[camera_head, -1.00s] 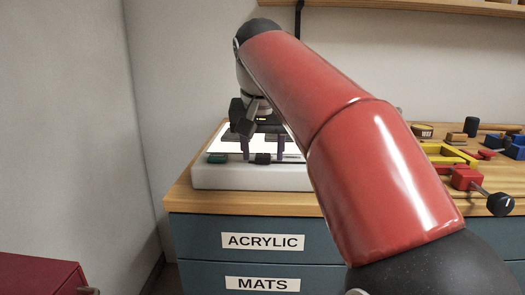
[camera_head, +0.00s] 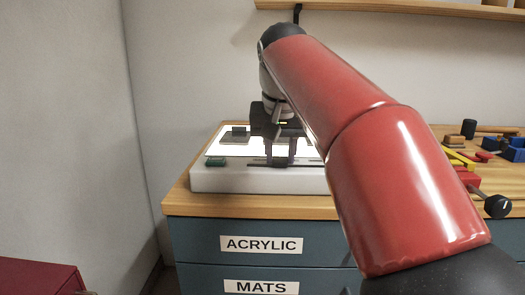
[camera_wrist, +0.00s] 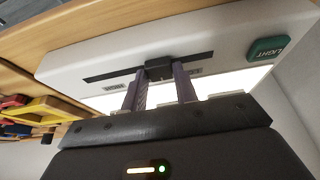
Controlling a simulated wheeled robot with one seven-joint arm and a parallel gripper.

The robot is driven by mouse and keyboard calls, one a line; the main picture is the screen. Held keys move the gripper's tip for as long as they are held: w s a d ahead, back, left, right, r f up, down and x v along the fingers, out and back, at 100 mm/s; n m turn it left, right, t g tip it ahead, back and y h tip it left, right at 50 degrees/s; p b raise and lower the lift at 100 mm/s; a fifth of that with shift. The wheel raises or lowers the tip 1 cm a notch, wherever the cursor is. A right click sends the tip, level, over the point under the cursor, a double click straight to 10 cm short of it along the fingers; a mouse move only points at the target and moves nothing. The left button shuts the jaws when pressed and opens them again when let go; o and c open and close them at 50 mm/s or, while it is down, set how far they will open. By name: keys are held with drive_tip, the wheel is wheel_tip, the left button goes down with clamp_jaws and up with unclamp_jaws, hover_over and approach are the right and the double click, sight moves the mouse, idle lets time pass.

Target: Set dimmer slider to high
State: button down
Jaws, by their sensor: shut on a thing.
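A white light box (camera_head: 258,181) with a glowing top stands on the wooden counter. Its dimmer slider has a dark slot, seen in the wrist view (camera_wrist: 108,75), and a black knob (camera_wrist: 158,69) near the slot's middle. My gripper (camera_head: 281,161) points down at the front strip of the box, with its two purple-grey fingers shut on the knob; in the wrist view its fingertips (camera_wrist: 158,76) stand on either side of the knob. The knob is mostly hidden by the fingers in the head view. Small labels near the slot are too small to read.
A green LIGHT button (camera_wrist: 268,48) sits on the box beyond one slot end. A dark block (camera_head: 236,134) shows on or behind the lit panel. Yellow, red and blue tools (camera_head: 470,178) lie on the counter at right. A wall stands at left.

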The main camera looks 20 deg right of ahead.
drive_tip(key=s+d, duration=0.1)
drive_tip(key=d, duration=0.4)
drive_tip(key=s+d, duration=0.1)
drive_tip(key=d, duration=0.2)
drive_tip(key=shift+s+d+p, duration=0.1)
drive_tip(key=shift+s+p, duration=0.25)
drive_tip(key=shift+p, duration=0.05)
drive_tip(key=c, duration=1.1)
unclamp_jaws()
drive_tip(key=shift+d, duration=0.1)
drive_tip(key=p+v, duration=0.1)
drive_tip(key=v, duration=0.6)
drive_tip(key=shift+s+r, duration=0.2)
drive_tip(key=shift+r, duration=0.15)
drive_tip(key=s+a+f+n, duration=0.1)
drive_tip(key=s+a+f, duration=0.2)
drive_tip(key=f, duration=0.6)
drive_tip(key=s+a+f+n+t+y, duration=0.1)
drive_tip(key=s+a+f, duration=0.3)
drive_tip(key=s+f, duration=0.3)
drive_tip(key=s+a+f+n, duration=0.1)
drive_tip(key=s+a+f, duration=0.3)
drive_tip(key=f, duration=0.9)
drive_tip(key=shift+s+n, duration=0.3)
drive_tip(key=shift+s, duration=0.15)
